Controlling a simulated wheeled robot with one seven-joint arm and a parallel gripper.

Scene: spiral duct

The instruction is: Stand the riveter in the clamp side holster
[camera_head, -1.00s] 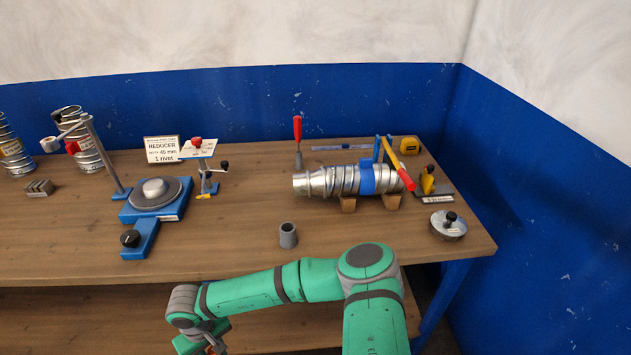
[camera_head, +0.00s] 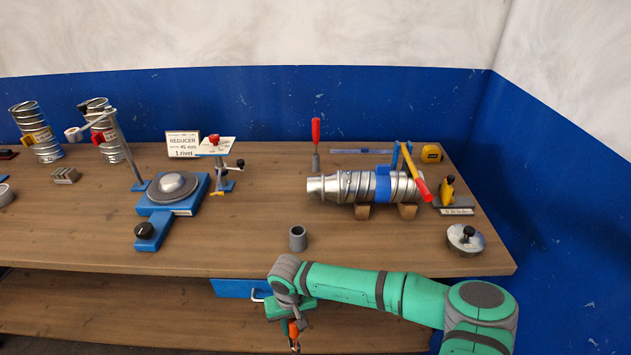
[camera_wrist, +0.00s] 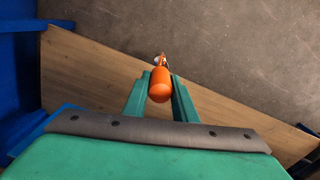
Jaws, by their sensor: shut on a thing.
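My gripper (camera_head: 291,322) hangs in front of the table's front edge, pointing down, below the tabletop. It is shut on the riveter (camera_head: 294,337), of which an orange part and a dark lower end show. In the wrist view the riveter's rounded orange end (camera_wrist: 160,88) sits between the two green fingers of my gripper (camera_wrist: 160,98). An upright, open grey cup (camera_head: 298,239), which looks like the holster, stands on the table near the front edge, behind and above my gripper. Its inside looks empty, though its bottom is hidden.
A silver duct (camera_head: 350,187) with a blue band rests on wooden blocks behind the cup. A blue turntable fixture (camera_head: 155,229) stands left, a round weight (camera_head: 465,239) right. A blue drawer (camera_head: 232,288) with a handle is under the tabletop. The table around the cup is clear.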

